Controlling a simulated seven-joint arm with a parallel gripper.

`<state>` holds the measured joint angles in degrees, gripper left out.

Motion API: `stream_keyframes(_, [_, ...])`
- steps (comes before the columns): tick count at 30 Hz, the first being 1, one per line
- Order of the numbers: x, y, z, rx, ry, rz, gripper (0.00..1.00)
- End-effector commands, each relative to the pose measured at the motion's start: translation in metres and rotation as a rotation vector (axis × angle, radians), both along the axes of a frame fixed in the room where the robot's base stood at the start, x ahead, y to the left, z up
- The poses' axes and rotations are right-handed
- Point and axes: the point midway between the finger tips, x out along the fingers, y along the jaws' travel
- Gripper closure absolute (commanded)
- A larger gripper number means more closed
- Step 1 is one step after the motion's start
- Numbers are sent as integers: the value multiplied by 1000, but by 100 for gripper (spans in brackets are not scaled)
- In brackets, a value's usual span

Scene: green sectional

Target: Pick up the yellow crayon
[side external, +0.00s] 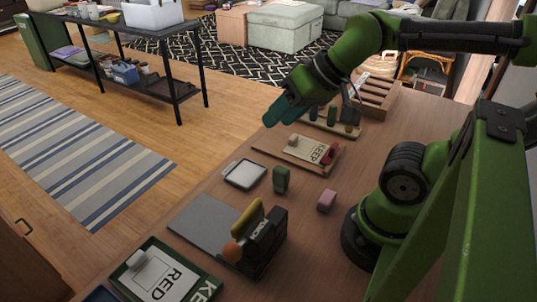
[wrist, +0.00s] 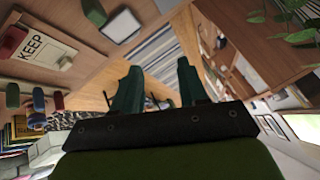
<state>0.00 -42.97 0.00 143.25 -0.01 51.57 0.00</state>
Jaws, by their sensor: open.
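A yellow elongated thing (side external: 247,217), possibly the yellow crayon, rests tilted against a black box (side external: 266,242) at the front of the table. It is too small to be sure what it is. I cannot make it out in the wrist view. My gripper (side external: 272,118) is raised above the far left edge of the table, well away from the yellow thing. In the wrist view my gripper (wrist: 158,76) has its two teal fingers apart with nothing between them.
A KEEP board (side external: 300,149) also shows in the wrist view (wrist: 35,47). A small white-rimmed tray (side external: 244,174), a green block (side external: 281,179) and a pink block (side external: 326,200) stand nearby. A wooden rack (side external: 376,95) stands behind.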

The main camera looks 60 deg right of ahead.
Motion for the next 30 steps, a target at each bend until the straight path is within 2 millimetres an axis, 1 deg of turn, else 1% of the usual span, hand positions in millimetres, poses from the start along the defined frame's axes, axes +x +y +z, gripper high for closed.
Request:
stream_keyframes(7, [0,0,0,0,0,0,57])
stream_keyframes(8, [0,0,0,0,0,0,56])
stream_keyframes(11, [0,0,0,0,0,0,41])
stream_keyframes(12, [0,0,0,0,0,0,39])
stream_keyframes(19, [0,0,0,0,-1,-1,39])
stream_keyframes(21, [1,-5,-2,1,9,-20,39])
stream_keyframes(23, [5,-14,-9,6,42,-59,39])
stream_keyframes(26, [19,-46,-16,26,103,-170,39])
stream_keyframes(29, [36,-97,-21,30,182,-281,39])
stream_keyframes(30, [40,-121,-24,25,216,-313,39])
